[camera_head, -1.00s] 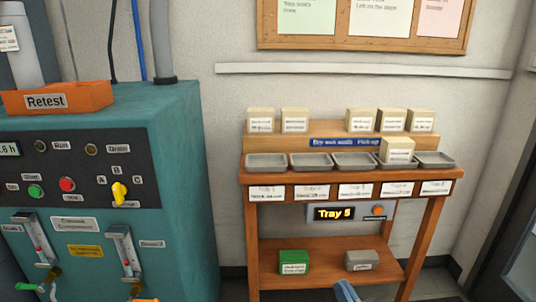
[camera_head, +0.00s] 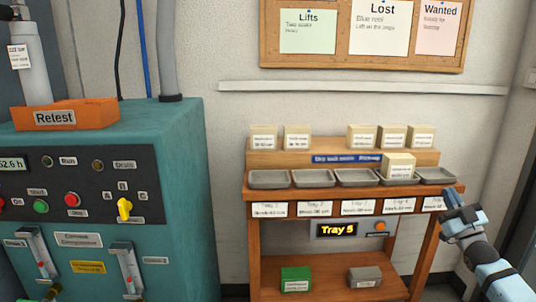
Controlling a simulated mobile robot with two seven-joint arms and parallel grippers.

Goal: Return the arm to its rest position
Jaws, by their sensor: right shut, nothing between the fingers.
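My right gripper (camera_head: 452,196) is at the right, its light-blue and dark fingers pointing up and left. It is shut and empty, in front of the right end of the wooden pickup shelf (camera_head: 318,212), and covers part of the rightmost tray label. I cannot tell whether it touches the shelf. My right arm comes in from the lower right. My left gripper is not in view.
The shelf holds several grey trays (camera_head: 269,180) and cream boxes (camera_head: 297,138), one box standing in a tray. A "Tray 5" display (camera_head: 337,230) hangs below. Green (camera_head: 296,279) and grey (camera_head: 365,276) boxes sit low. A teal compressor cabinet (camera_head: 190,200) stands left.

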